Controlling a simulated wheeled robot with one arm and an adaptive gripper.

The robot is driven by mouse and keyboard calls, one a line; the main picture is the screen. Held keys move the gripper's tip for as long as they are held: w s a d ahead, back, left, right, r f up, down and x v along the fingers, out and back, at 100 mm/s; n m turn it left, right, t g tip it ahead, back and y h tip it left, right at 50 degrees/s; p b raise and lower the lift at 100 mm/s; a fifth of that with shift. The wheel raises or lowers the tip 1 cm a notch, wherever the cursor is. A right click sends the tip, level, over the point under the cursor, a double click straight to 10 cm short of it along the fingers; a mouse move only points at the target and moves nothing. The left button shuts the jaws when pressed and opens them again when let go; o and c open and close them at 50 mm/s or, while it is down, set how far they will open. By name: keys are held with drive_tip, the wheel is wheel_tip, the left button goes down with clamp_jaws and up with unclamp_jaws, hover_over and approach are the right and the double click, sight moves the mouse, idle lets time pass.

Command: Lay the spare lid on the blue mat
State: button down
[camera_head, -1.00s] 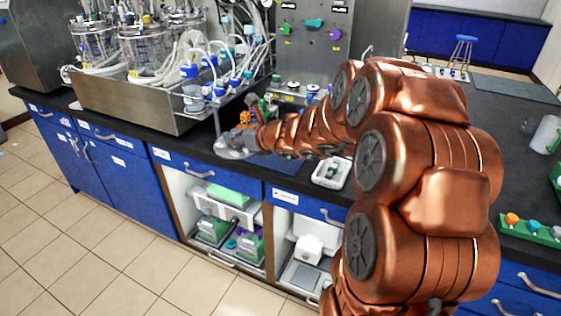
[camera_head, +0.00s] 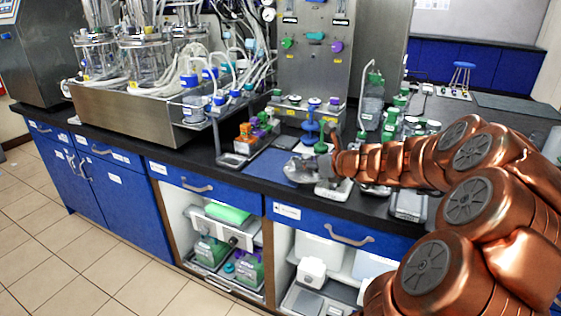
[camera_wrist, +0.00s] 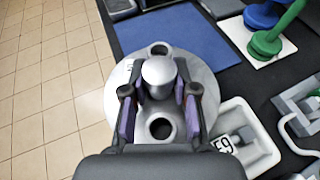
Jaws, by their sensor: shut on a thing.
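The spare lid is a round grey metal disc (camera_wrist: 205,85) with a domed knob and dark holes. In the wrist view my gripper (camera_wrist: 160,95) is shut on the knob, with a finger on each side. In the head view my gripper (camera_head: 322,162) holds the lid (camera_head: 300,172) by the right front part of the blue mat (camera_head: 268,168). In the wrist view the mat (camera_wrist: 170,36) lies beyond the lid, and the lid's far rim overlaps the mat's near edge. The gap between lid and counter cannot be told.
A white pad (camera_wrist: 262,45) with green and blue items stands right of the mat. A small rack with orange and green items (camera_head: 245,138) stands left of the mat. The counter's front edge is near.

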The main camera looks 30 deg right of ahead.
hover_over(281, 165)
drive_tip(key=shift+s+f, duration=0.1)
drive_tip(key=shift+f, duration=0.45)
drive_tip(key=shift+f+b, duration=0.65)
drive_tip(key=shift+f, duration=1.05)
drive_tip(key=shift+f, duration=0.15)
drive_tip(key=c, duration=0.9)
unclamp_jaws()
drive_tip(key=shift+d+r, duration=0.1)
drive_tip(key=shift+r, duration=0.1)
drive_tip(key=p+v, duration=0.1)
drive_tip(key=v, duration=1)
drive_tip(key=shift+s, duration=0.35)
